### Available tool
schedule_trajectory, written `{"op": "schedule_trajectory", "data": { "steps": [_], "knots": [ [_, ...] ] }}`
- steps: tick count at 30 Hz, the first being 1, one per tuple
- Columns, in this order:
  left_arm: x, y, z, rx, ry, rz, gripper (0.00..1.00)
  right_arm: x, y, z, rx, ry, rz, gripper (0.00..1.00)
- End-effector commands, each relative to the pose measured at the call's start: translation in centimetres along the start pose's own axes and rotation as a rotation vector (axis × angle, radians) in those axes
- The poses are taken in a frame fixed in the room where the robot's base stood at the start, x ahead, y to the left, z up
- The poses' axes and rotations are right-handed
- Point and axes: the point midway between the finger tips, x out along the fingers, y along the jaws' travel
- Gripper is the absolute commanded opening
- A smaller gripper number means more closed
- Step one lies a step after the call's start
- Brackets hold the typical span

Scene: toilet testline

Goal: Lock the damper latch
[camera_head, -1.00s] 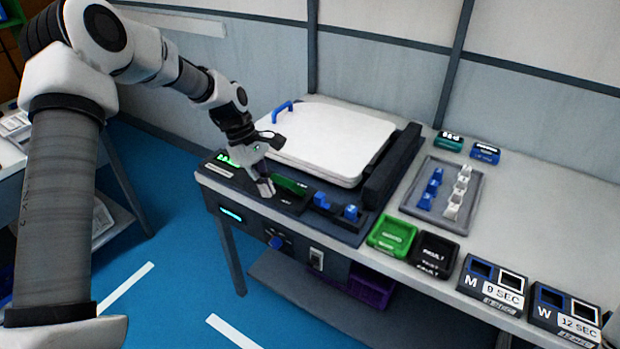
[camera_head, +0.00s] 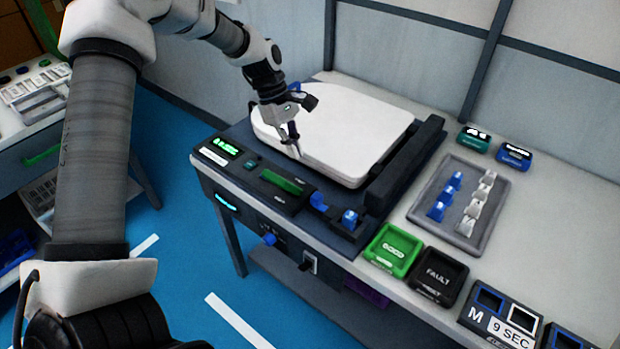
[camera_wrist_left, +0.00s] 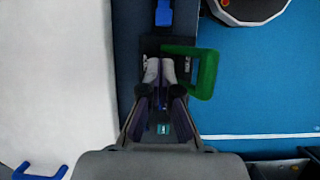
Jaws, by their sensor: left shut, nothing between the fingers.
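A green loop-shaped handle (camera_wrist_left: 205,75), perhaps the damper latch, sits on the dark front panel (camera_wrist_left: 126,40) in the left wrist view. In the head view a green bar (camera_head: 283,181) shows at the panel's front; I cannot tell its exact latch position. My left gripper (camera_head: 294,148) is shut and empty, pointing down near the front edge of the white lid (camera_head: 340,130). In the left wrist view its fingertips (camera_wrist_left: 160,67) are together just left of the green loop; contact cannot be told. The right gripper is not in view.
Blue parts (camera_head: 349,218) stand on the panel right of the green bar. A blue knob (camera_head: 269,239) is on the front face.

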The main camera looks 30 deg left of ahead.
Motion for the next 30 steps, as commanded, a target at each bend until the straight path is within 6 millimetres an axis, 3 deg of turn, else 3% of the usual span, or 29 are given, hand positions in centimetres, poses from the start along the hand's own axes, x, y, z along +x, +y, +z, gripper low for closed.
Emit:
{"op": "schedule_trajectory", "data": {
  "steps": [7,19,30],
  "knots": [
    [1.6,-0.1,0.0,0.001,0.000,-0.003,0.00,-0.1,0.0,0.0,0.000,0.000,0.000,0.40],
    [9.0,-0.1,0.0,-0.001,0.001,-0.003,0.00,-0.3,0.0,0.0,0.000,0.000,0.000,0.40],
    [10.1,0.0,0.0,0.000,0.000,0.000,0.00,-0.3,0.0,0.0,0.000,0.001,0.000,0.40]
  ]
}}
